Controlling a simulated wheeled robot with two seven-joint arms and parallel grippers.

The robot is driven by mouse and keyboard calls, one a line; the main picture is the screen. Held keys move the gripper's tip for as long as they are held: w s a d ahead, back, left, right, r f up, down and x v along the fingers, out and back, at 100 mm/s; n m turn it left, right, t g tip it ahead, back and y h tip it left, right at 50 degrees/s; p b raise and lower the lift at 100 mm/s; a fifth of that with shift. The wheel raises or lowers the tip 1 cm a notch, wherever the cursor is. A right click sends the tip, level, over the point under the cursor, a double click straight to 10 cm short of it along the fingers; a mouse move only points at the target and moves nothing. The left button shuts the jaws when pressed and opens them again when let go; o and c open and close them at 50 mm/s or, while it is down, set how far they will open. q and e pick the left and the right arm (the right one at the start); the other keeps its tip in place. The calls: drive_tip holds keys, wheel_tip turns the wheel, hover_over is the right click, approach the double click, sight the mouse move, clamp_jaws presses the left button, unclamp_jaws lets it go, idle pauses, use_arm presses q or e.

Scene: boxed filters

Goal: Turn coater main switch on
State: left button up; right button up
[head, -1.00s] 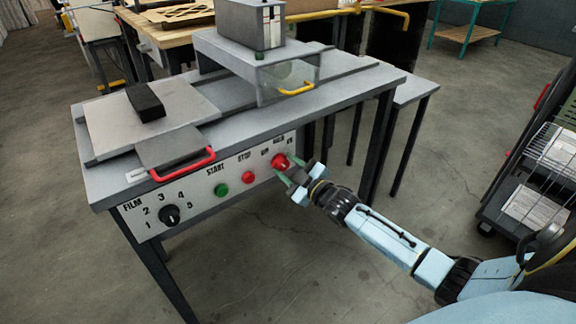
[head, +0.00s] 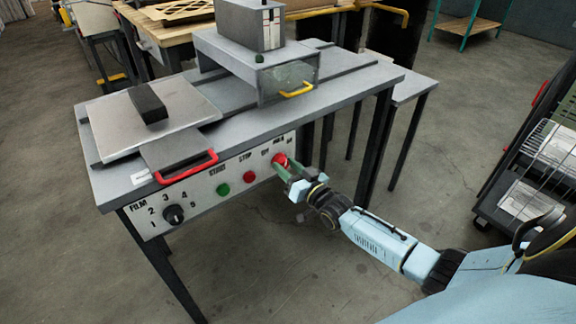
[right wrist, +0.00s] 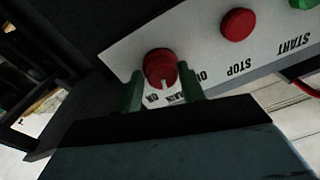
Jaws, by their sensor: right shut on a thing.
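The coater (head: 240,110) is a grey table-like machine with a white control panel on its front. The red main switch (head: 280,160) sits at the right end of the panel, by OFF, MAIN and ON lettering. It also shows in the right wrist view (right wrist: 160,66), with a pale mark on its face. My right gripper (head: 287,169) is at the switch; its two green fingers stand on either side of the knob and are shut on it. The right wrist view shows the same fingers (right wrist: 161,84). My left gripper is not in view.
A green START button (head: 223,190), a red STOP button (head: 250,177) and a black FILM dial (head: 173,214) are on the same panel. A red handle (head: 187,167) juts above it. A dark cart (head: 530,160) stands at the right; floor between is clear.

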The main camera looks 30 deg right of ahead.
drive_tip(key=m, duration=0.3)
drive_tip(key=shift+s+a, duration=0.1)
drive_tip(key=shift+a, duration=0.25)
drive_tip(key=shift+c, duration=0.6)
drive_tip(key=m, duration=0.2)
drive_tip(key=shift+m+h, duration=0.3)
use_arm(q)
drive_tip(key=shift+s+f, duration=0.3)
use_arm(e)
drive_tip(key=shift+r+m, duration=0.1)
drive_tip(key=shift+m, duration=0.2)
drive_tip(key=shift+d+r+m, duration=0.1)
drive_tip(key=shift+r+m, duration=0.05)
drive_tip(key=shift+m, duration=0.15)
drive_tip(key=o, duration=0.9)
drive_tip(key=shift+o, duration=0.4)
drive_tip(key=shift+w, duration=0.2)
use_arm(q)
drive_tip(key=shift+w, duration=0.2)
use_arm(e)
drive_tip(key=shift+d, duration=0.1)
